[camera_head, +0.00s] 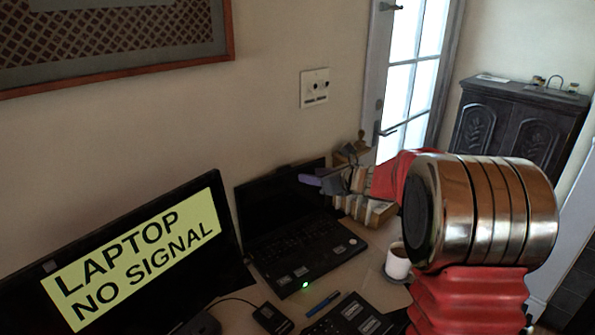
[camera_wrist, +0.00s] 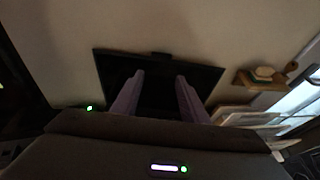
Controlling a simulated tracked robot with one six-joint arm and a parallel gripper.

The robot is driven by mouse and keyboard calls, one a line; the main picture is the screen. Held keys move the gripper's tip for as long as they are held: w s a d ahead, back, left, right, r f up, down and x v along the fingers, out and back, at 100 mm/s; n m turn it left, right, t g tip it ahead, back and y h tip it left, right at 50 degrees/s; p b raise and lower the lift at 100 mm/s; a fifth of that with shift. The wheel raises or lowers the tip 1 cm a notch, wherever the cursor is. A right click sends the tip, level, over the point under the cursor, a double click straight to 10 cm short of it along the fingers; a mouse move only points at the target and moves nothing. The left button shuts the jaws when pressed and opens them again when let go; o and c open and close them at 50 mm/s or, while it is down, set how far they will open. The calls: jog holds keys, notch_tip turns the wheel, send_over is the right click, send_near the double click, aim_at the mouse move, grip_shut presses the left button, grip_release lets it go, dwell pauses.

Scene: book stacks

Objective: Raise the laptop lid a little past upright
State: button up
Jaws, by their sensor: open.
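The black laptop stands on the desk in the head view, its keyboard base (camera_head: 300,250) flat with a green light at the front edge. Its dark lid (camera_head: 265,205) is raised, standing near the wall; I cannot tell its exact angle. My gripper (camera_head: 307,180) is open, its purple fingers in front of the lid's upper right part in the picture. Whether they touch it is unclear. In the wrist view the two fingers (camera_wrist: 160,76) are apart with nothing visible between them. A dark panel (camera_wrist: 208,79) lies behind them; I cannot tell whether it is the lid.
A monitor (camera_head: 130,265) reading "LAPTOP NO SIGNAL" stands left of the laptop. A white mug (camera_head: 398,264) is to its right. A pen (camera_head: 323,304), a small black box (camera_head: 272,318) and a dark labelled device (camera_head: 352,318) lie in front. The wall is close behind.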

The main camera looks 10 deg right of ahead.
jog(key=shift+s+d+f, duration=0.1)
jog(key=shift+s+f, duration=0.05)
jog(key=shift+f, duration=0.35)
jog(key=c, duration=0.7)
jog(key=shift+w+f, duration=0.1)
jog(key=shift+w, duration=0.15)
grip_shut()
send_near(284, 169)
jog(key=x, duration=0.5)
jog(key=shift+s+f, duration=0.15)
jog(key=shift+f, duration=0.1)
jog(key=shift+w+a, duration=0.3)
jog(key=shift+w, duration=0.25)
jog(key=shift+w+a+r, duration=0.1)
jog(key=shift+w+a, duration=0.15)
jog(key=shift+w, duration=0.3)
jog(key=shift+w+a, duration=0.25)
jog(key=shift+w, duration=0.25)
